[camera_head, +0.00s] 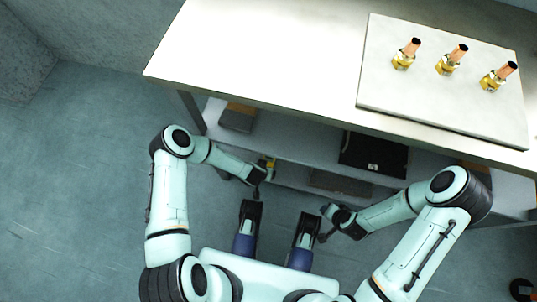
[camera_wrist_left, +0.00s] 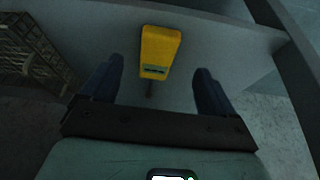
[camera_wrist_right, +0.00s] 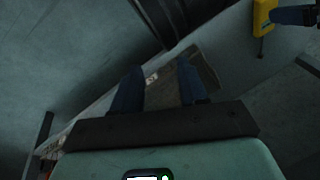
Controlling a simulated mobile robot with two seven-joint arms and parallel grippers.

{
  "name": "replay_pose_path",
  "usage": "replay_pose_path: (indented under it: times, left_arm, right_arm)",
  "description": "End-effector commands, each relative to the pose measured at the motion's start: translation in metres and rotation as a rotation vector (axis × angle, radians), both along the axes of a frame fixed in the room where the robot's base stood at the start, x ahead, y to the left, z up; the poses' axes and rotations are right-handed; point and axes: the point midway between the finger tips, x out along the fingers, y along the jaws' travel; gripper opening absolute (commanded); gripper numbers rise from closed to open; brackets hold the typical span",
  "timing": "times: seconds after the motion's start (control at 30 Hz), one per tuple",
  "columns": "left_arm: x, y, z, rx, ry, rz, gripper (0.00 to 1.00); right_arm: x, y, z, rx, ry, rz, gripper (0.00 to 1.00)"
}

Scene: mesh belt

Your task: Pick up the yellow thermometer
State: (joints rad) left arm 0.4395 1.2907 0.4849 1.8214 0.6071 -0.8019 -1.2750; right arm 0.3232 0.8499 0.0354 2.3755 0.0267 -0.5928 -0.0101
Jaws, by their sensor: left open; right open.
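The yellow thermometer (camera_wrist_left: 160,45) is a small boxy yellow device with a dark display and a thin dark probe. It lies on the lower grey shelf near its front edge. In the head view it is a small yellow patch (camera_head: 270,163). My left gripper (camera_wrist_left: 158,72) is open, its blue fingers spread to either side of the thermometer's line, with the body mostly beyond the tips. I cannot tell whether they touch. My right gripper (camera_wrist_right: 160,69) is open and empty. The right wrist view shows the thermometer (camera_wrist_right: 262,18) at top right, beside a left-gripper finger.
A light table top (camera_head: 250,60) overhangs the lower shelf. On it a pale board (camera_head: 440,105) bears three brass-and-copper fittings. Dark boxes (camera_head: 373,153) and a grey-brown box (camera_head: 238,118) sit on the shelf below. A crate (camera_wrist_left: 35,50) shows at left in the left wrist view.

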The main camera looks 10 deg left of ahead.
Motion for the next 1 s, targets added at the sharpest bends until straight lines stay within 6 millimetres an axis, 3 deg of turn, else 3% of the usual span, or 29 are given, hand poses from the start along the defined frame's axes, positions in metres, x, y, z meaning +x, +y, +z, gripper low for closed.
replay_pose_path:
  times: [0.03,0.27,0.6,0.93,0.97,1.0]
  left_arm:
    - [0.002,0.0,-0.009,-0.001,0.002,0.003,0.88]
    - [0.008,-0.001,-0.02,-0.002,0.001,0.001,0.88]
    - [0.024,-0.003,-0.057,-0.001,0.001,0.003,0.88]
    - [0.028,-0.004,-0.061,-0.001,-0.001,0.0,0.88]
    - [0.028,-0.004,-0.061,-0.001,-0.001,0.0,0.85]
    - [0.028,-0.004,-0.061,-0.001,-0.001,0.0,0.72]
  right_arm:
    - [0.001,-0.002,-0.006,-0.005,-0.001,-0.004,0.43]
    - [0.0,-0.005,-0.013,-0.01,0.006,-0.01,0.43]
    - [-0.042,-0.012,-0.051,-0.003,0.148,-0.017,0.43]
    - [-0.049,-0.012,-0.054,0.0,0.171,-0.019,0.43]
    - [-0.049,-0.012,-0.054,-0.001,0.17,-0.018,0.43]
    - [-0.049,-0.012,-0.054,-0.001,0.17,-0.018,0.43]
